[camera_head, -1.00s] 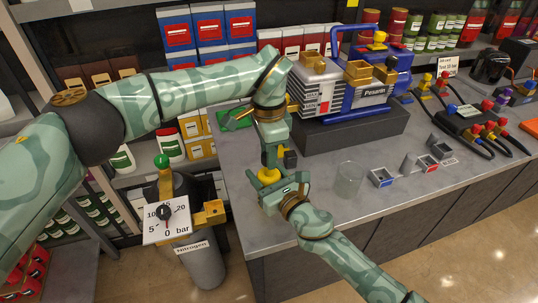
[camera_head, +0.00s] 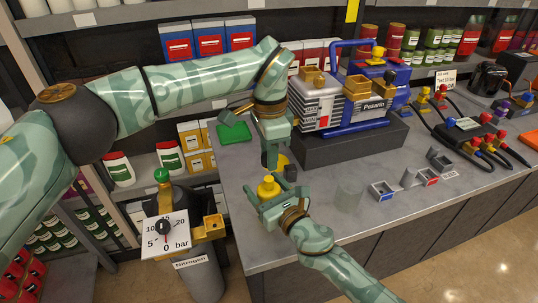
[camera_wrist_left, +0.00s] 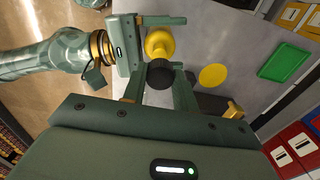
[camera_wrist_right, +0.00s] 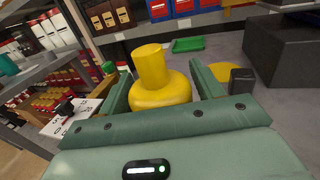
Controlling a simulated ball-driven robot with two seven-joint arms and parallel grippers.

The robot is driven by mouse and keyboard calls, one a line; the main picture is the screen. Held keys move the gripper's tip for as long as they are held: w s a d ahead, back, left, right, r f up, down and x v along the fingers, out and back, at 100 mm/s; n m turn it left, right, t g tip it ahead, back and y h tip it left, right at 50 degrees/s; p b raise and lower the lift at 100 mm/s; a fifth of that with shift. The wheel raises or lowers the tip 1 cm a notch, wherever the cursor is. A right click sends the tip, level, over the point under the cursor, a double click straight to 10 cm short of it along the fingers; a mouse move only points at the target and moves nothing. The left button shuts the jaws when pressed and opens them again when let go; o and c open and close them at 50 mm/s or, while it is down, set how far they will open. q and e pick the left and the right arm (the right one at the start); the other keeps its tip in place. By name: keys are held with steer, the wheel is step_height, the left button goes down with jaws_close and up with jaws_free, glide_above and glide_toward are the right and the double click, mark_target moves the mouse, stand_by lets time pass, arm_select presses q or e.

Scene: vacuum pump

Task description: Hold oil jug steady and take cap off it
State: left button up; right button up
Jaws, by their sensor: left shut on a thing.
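The yellow oil jug (camera_head: 268,188) stands upright near the counter's left end. Its narrow neck (camera_wrist_right: 151,65) is bare in the right wrist view. My left gripper (camera_head: 270,160) is above the jug, pointing down. The left wrist view shows the dark cap (camera_wrist_left: 160,75) between its fingers, shut on it. The cap is apart from the jug neck, and the jug also shows beyond it (camera_wrist_left: 160,42).
The blue-white pump (camera_head: 345,105) stands on a dark plinth (camera_head: 350,142) to the right. A clear beaker (camera_head: 349,192) is right of the jug; a nitrogen cylinder (camera_head: 195,265) stands left.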

steer(key=shift+o, duration=0.7)
